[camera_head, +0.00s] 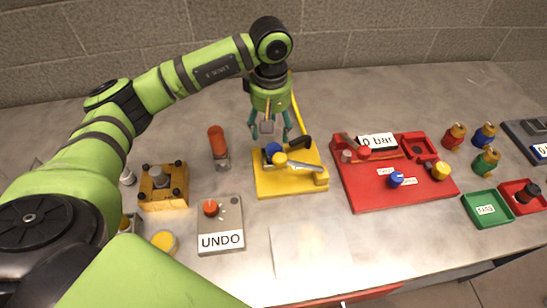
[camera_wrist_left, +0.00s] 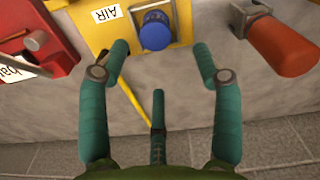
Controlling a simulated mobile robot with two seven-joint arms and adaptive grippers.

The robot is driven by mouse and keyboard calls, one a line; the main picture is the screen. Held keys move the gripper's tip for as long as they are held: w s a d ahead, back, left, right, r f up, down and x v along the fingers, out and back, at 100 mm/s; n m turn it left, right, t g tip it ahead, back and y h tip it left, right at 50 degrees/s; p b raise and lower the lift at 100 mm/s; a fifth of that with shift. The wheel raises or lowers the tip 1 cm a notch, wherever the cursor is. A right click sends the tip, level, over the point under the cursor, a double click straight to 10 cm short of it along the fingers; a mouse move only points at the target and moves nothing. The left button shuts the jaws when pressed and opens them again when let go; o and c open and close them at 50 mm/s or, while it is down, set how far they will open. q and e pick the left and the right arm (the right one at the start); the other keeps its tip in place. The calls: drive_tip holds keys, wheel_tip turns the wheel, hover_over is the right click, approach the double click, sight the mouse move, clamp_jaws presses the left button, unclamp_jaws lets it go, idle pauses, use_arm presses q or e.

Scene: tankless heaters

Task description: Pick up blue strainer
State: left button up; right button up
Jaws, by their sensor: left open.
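A blue round-ended piece (camera_head: 273,149), which seems to be the blue strainer, sits in the yellow fixture (camera_head: 262,184). In the left wrist view the blue piece (camera_wrist_left: 156,34) stands in a grey collar on the yellow fixture beside an "AIR" label. My left gripper (camera_head: 271,134) hangs just behind and above it, pointing down. In the wrist view its fingers (camera_wrist_left: 160,50) are spread and empty, with the blue piece between and slightly beyond the tips. I see no contact. My right gripper is in neither view.
An orange-handled tool (camera_head: 217,143) stands left of the fixture. A silver lever (camera_head: 300,166) lies across the fixture. A red board (camera_head: 365,188) with a gauge is to the right, near several coloured fittings and a green tray (camera_head: 487,209). An UNDO box (camera_head: 220,226) stands in front.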

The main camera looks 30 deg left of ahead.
sight(273, 147)
use_arm(q)
drive_tip(key=shift+s+d+f, duration=0.1)
drive_tip(key=shift+s+f, duration=0.1)
drive_tip(key=shift+f, duration=0.2)
drive_tip(key=shift+w+f+p, duration=0.1)
drive_tip(key=shift+f+p, duration=0.3)
drive_tip(key=shift+p, duration=0.05)
wheel_tip(273, 147, down, 5)
drive_tip(key=p, duration=0.3)
drive_tip(key=shift+w+d+r, duration=0.1)
drive_tip(key=shift+r, duration=0.1)
drive_tip(key=shift+f, duration=0.75)
drive_tip(key=c, duration=1.3)
clamp_jaws()
